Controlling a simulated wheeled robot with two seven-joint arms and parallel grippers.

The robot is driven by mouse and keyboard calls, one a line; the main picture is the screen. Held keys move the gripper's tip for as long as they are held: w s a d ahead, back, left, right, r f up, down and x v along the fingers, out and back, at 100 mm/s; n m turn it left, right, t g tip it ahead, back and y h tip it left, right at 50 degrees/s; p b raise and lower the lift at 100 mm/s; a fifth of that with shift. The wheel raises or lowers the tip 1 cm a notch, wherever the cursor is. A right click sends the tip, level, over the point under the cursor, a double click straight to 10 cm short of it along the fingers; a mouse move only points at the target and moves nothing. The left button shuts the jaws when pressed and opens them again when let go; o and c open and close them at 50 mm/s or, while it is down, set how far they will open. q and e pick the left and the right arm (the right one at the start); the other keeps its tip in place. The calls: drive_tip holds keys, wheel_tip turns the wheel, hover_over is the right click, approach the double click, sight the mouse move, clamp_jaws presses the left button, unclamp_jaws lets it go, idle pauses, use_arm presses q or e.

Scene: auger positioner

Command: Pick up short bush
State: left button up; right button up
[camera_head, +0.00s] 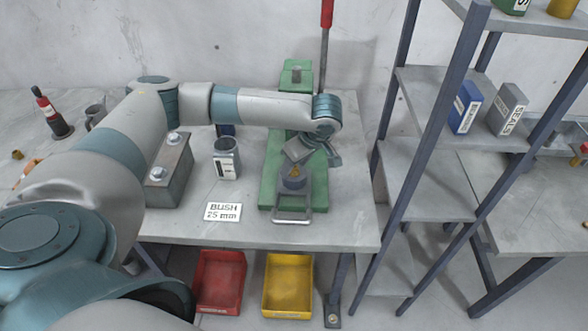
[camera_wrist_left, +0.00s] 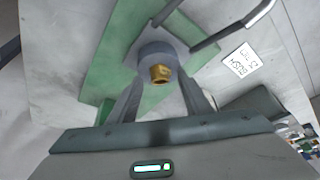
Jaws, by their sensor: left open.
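A small brass bush (camera_wrist_left: 160,74) sits on a round grey holder (camera_wrist_left: 155,53) on the green press base (camera_wrist_left: 103,52). In the head view the brass bush (camera_head: 295,172) shows small on top of the grey holder (camera_head: 293,184), partly hidden by my gripper. My left gripper (camera_head: 298,162) reaches in from above and behind it. In the left wrist view its two fingers (camera_wrist_left: 161,88) stand apart, one on each side of the bush and holder. I cannot tell whether they touch. My right gripper is in neither view.
The green press (camera_head: 296,78) with a red-handled lever stands behind. A shelf rack (camera_head: 428,150) stands close on the right.

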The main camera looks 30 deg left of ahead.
sight(298, 173)
use_arm(q)
clamp_jaws()
drive_tip(key=shift+r, duration=0.1)
idle(0.3)
drive_tip(key=shift+r+b, duration=0.4)
drive_tip(key=shift+r, duration=0.05)
drive_tip(key=b+v, duration=0.1)
drive_tip(key=v, duration=0.2)
drive_tip(key=shift+a+r+b, duration=0.1)
drive_tip(key=shift+r+b, duration=0.05)
drive_tip(key=shift+b, duration=0.2)
drive_tip(key=s+d+r+b, duration=0.1)
drive_tip(key=s+d+r, duration=0.3)
drive_tip(key=d+r, duration=0.3)
drive_tip(key=d, duration=0.3)
drive_tip(key=shift+f, duration=0.15)
